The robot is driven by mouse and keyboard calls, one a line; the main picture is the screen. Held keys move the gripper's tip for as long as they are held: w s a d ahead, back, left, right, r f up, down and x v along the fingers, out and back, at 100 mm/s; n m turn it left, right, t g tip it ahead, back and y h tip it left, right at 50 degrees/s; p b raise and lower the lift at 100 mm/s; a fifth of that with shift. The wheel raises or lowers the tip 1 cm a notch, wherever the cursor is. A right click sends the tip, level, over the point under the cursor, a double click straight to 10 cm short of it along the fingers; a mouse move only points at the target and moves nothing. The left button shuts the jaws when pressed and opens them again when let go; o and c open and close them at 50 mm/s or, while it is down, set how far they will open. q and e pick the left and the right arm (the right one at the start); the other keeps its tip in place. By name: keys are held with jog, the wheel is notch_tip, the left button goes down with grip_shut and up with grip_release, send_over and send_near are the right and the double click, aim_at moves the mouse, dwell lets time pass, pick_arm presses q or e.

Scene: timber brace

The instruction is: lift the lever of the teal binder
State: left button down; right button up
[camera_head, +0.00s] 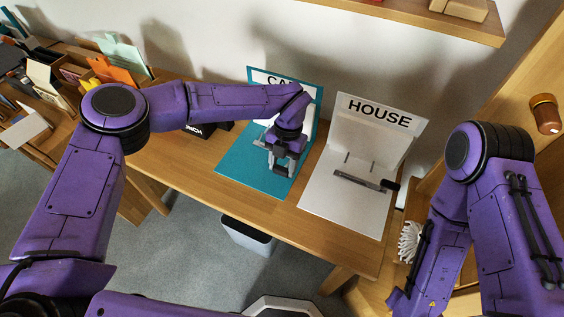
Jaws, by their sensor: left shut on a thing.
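The teal binder (239,173) lies open on the wooden desk, its upright cover partly hidden by my left arm. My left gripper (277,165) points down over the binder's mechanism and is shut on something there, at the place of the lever. The lever itself is mostly hidden behind the fingers. My right arm comes in at the right, low beside the desk, and its gripper is out of the picture.
A white binder (330,205) marked HOUSE stands open to the right, its lever (366,182) with a dark end. A dark block (208,130) lies left of the teal binder. Folders (125,60) crowd the left. A bin (247,235) is under the desk.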

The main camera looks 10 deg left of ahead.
aim_at(287, 165)
pick_arm(q)
jog(key=shift+w+d+r, duration=0.15)
jog(key=shift+w+r, duration=0.5)
jog(key=shift+r, duration=0.25)
jog(key=shift+w+d+r+p, duration=0.2)
jog(key=shift+w+r+p, duration=0.1)
jog(key=shift+w+r, duration=0.3)
pick_arm(e)
jog(key=shift+s+a+r, duration=0.1)
jog(key=shift+r, duration=0.6)
pick_arm(q)
jog(key=shift+w, duration=0.15)
